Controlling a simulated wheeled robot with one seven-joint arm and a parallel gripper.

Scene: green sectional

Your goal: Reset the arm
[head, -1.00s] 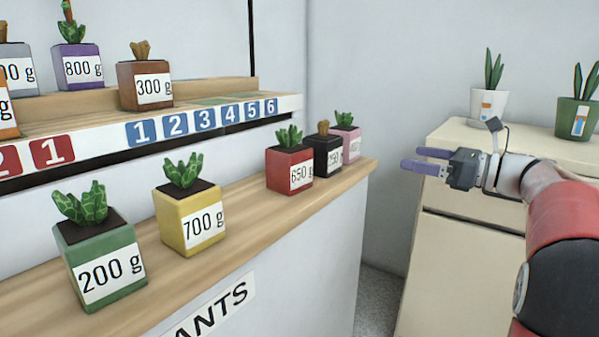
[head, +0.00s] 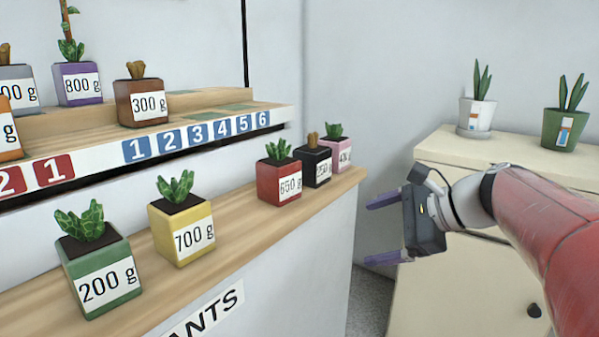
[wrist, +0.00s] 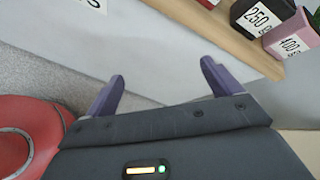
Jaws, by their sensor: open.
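My gripper (head: 385,230) is open and empty, in front of the cream cabinet and to the right of the wooden shelf's end. Its two purple fingers point left in the head view. In the wrist view my gripper (wrist: 160,85) shows its fingers spread wide with only floor and a pale panel between and beyond them. My red and white arm reaches in from the right of the head view.
A wooden shelf (head: 130,283) holds labelled pots, including a green 200 g pot (head: 103,278) and a red 650 g pot (head: 281,184). The black 250 g pot (wrist: 262,17) shows near my gripper. The cabinet (head: 470,155) bears two plants.

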